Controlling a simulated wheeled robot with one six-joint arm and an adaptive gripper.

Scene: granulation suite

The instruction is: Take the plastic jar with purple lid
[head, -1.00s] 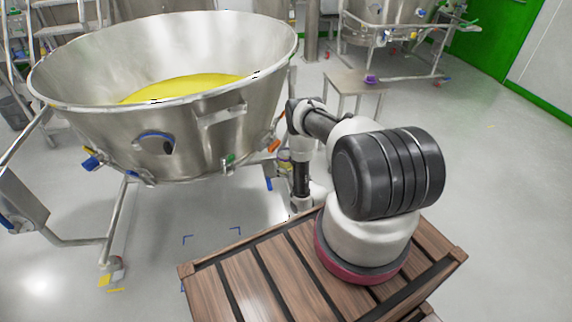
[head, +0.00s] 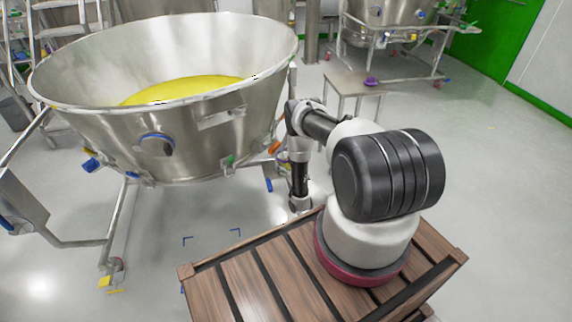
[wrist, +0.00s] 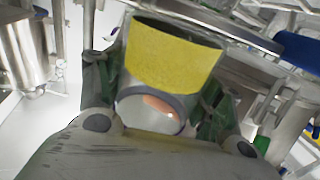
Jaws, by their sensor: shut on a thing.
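In the wrist view my gripper (wrist: 157,100) is shut on a round container (wrist: 172,55), one dark finger on each side. The container has a broad yellow band, a dark rim at its upper end and a pale round end with a grey-violet edge toward me. I cannot tell whether it has a purple lid. In the head view my arm bends down beside the large steel bowl, and the gripper and held container cannot be made out. A small purple object (head: 371,81) sits on the small steel table; its kind is too small to tell.
The steel bowl (head: 190,135) with yellow powder stands at left on a wheeled frame. The small steel table (head: 345,80) is behind my arm. A wooden slatted surface (head: 245,285) lies in front. Floor on the right is clear.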

